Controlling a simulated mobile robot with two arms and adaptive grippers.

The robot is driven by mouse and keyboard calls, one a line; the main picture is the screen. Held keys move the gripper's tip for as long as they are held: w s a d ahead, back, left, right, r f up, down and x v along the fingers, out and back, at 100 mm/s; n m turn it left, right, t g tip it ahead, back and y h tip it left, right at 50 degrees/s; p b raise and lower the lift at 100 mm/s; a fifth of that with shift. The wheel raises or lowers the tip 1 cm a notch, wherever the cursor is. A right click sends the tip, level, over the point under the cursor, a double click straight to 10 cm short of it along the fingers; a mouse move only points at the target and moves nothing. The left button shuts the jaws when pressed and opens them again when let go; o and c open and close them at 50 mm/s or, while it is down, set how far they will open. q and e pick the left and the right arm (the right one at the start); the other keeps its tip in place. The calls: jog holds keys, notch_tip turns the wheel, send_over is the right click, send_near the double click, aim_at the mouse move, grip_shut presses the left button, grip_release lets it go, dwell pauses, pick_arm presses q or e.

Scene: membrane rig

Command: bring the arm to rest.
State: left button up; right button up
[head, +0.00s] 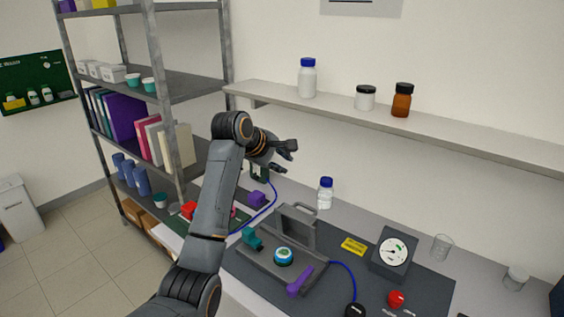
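My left arm (215,200) rises from the bottom of the head view and bends at the elbow near the shelving. My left gripper (288,157) is held in the air in front of the wall, below the wall shelf and above the back of the bench. Its dark fingers stand apart and I see nothing between them. My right gripper is not in view.
The bench mat (424,284) carries a grey rig with an open lid (296,227), a purple handle (299,282), a dial gauge (393,252) and a red knob (396,298). A blue-capped bottle (325,194) stands behind. The wall shelf (450,135) and metal shelving (166,95) flank my arm.

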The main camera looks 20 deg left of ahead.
pick_arm(q)
jog(key=s+d+f+m+g+y, duration=0.1)
jog(key=s+f+m, duration=0.3)
jog(key=s+f, duration=0.55)
jog(key=s+f+m+g+y, duration=0.1)
jog(key=s+f+m, duration=0.2)
jog(key=s+f, duration=0.7)
jog(key=s+d+f+m+g, duration=0.15)
jog(key=s+f+m, duration=0.35)
jog(key=s, duration=0.8)
jog(key=s+d+f+m+g, duration=0.15)
jog(key=s+f+m, duration=0.3)
jog(key=s, duration=0.85)
notch_tip(320, 180, down, 34)
jog(key=s+g+b, duration=0.2)
jog(key=b, duration=0.6)
jog(key=s+a+f+b, duration=0.1)
jog(key=s+f+b, duration=0.2)
jog(key=s+f, duration=0.5)
jog(key=s+a+f+g+y+b, duration=0.1)
jog(key=s+a+f+b, duration=0.1)
jog(key=s+f, duration=0.7)
notch_tip(320, 180, down, 6)
jog(key=shift+a+f+b, duration=0.1)
jog(key=shift+a+b, duration=0.15)
jog(key=shift+b, duration=0.5)
